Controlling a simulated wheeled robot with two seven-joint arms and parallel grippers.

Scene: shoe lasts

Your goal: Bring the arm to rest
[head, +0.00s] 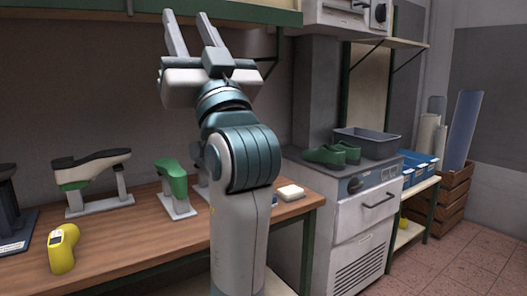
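My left gripper (186,14) is raised high in front of the wall, with its fingers pointing up. The two fingers stand apart with nothing between them, so it is open and empty. My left arm rises through the middle of the head view and hides part of the workbench and whatever lies behind it. My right gripper is not in view.
The wooden workbench (130,239) holds a black-topped last on a stand (92,167), a green last on a stand (172,181), a yellow device (62,250) and a pale block (289,191). Green lasts (331,154) and a grey tray (368,143) sit on the cabinet (366,215). A green-edged shelf (265,14) hangs close to the gripper.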

